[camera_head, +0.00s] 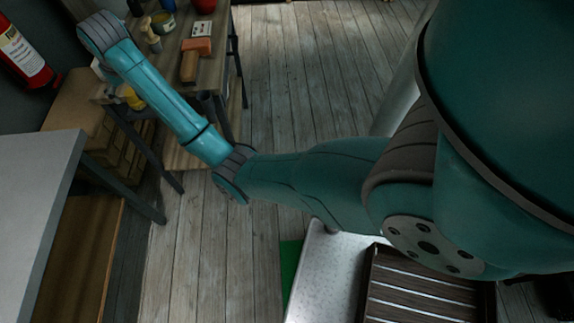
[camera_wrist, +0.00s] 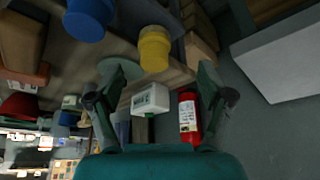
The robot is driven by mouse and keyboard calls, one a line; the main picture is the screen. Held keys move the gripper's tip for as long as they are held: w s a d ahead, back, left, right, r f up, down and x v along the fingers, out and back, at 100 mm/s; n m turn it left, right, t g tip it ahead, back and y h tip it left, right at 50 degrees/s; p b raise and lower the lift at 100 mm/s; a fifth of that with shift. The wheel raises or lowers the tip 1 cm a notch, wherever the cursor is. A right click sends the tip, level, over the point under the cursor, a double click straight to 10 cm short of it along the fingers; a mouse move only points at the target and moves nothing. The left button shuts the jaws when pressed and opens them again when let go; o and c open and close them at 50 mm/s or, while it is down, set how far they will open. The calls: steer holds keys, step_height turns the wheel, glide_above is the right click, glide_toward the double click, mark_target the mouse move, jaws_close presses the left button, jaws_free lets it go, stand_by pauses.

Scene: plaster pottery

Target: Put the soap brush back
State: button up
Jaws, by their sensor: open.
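No thing shows clearly as the soap brush. A pale upright handled object (camera_head: 151,38) and a brown wooden block or handle (camera_head: 189,67) stand on the wooden table (camera_head: 217,62) in the head view; I cannot tell if either is the brush. My gripper (camera_wrist: 161,82) is open in the wrist view, with its two fingers apart.
A yellow container (camera_wrist: 155,48) and a blue container (camera_wrist: 90,18) are near my fingers. A red fire extinguisher (camera_head: 24,52) hangs on the wall at left. The plank floor (camera_head: 300,75) is clear.

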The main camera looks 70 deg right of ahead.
steer(key=s+a+f+n+t, duration=0.1)
steer(key=s+a+f, duration=0.35)
steer(key=f, duration=0.45)
steer(key=s+a+f+t, duration=0.1)
steer(key=s+a+f, duration=0.35)
steer(key=f, duration=0.45)
steer(key=s+a+f+n+t, duration=0.1)
steer(key=s+a+f+t, duration=0.2)
steer(key=s, duration=0.5)
steer(key=s+a+f+n, duration=0.1)
steer(key=s+a+f, duration=0.3)
steer(key=s+a, duration=0.25)
steer(key=s+a+r+t+y, duration=0.1)
steer(key=s+a+r, duration=0.1)
steer(key=s, duration=0.7)
steer(key=s+a+r+t, duration=0.2)
steer(key=s+a+r, duration=0.1)
steer(key=s, duration=0.6)
steer(key=s+a+r+n+t+y, duration=0.1)
steer(key=s+r+t, duration=0.1)
steer(key=s+r, duration=1)
steer(key=shift+s+a+r+n, duration=0.25)
steer(key=shift+a+r+n, duration=0.15)
steer(key=shift+r, duration=0.4)
